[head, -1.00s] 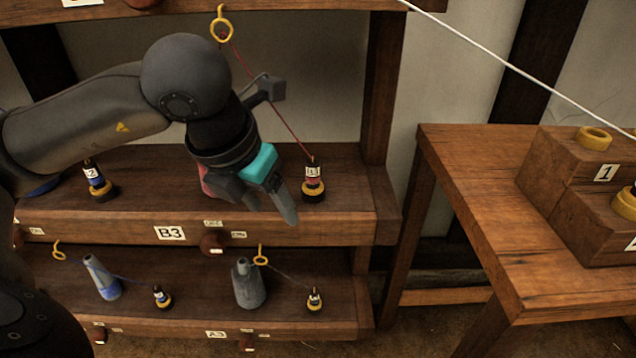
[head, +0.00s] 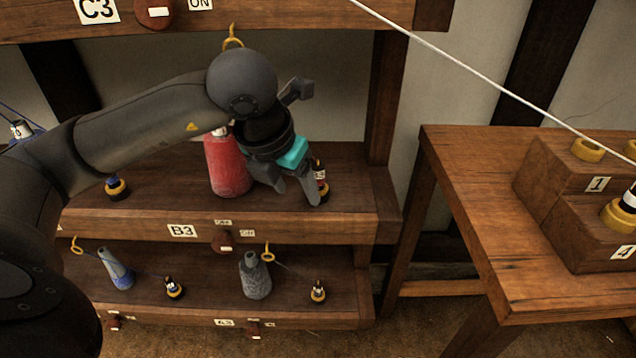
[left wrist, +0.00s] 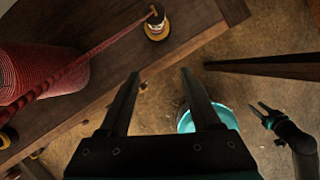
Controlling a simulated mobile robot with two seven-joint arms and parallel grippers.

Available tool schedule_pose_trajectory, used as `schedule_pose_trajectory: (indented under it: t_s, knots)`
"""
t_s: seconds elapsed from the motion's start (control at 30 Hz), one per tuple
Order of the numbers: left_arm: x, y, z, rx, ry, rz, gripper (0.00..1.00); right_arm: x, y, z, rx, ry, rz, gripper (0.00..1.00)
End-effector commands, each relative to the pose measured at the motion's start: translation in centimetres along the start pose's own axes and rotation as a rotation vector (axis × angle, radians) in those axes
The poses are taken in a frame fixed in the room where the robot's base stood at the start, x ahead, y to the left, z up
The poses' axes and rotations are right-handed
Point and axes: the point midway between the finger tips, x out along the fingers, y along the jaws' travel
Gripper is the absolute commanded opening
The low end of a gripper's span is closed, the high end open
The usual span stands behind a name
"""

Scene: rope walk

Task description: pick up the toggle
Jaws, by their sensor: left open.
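A small dark toggle with a yellow ring and a pale label (head: 321,184) stands at the right end of shelf B3 (head: 130,221). In the left wrist view the toggle (left wrist: 156,27) stands near the shelf's edge, with a red cord running from it to a red wound cone (left wrist: 40,72). My left gripper (head: 298,196) is open and empty. In the head view it is just left of the toggle and partly covers it. In the left wrist view the toggle is beyond the fingertips (left wrist: 160,73), apart from them.
The red cone (head: 228,165) stands just left of my gripper. Another toggle (head: 116,188) is further left. The lower shelf holds a blue cone (head: 117,268), a grey cone (head: 255,275) and small toggles. A wooden table (head: 470,180) with blocks stands right; a white rope crosses above.

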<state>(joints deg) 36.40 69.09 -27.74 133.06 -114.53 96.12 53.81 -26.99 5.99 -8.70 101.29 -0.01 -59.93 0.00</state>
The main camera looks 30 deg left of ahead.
Motion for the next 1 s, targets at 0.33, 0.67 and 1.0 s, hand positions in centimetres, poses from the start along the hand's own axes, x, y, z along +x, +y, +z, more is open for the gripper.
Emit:
schedule_pose_trajectory:
  t_s: [0.33, 0.67, 1.0]
  knots:
    - [1.2, 0.0, 2.7, 0.001, 0.000, 0.001, 0.65, -0.1, 0.0, -0.2, 0.000, 0.004, 0.000, 0.50]
    - [2.4, -0.1, 5.9, -0.001, -0.001, -0.002, 0.65, -0.2, 0.0, -0.4, 0.000, 0.008, 0.000, 0.50]
    - [5.6, 0.0, 6.1, 0.003, 0.001, 0.001, 0.65, -2.0, 0.1, -1.8, 0.002, 0.038, 0.002, 0.50]
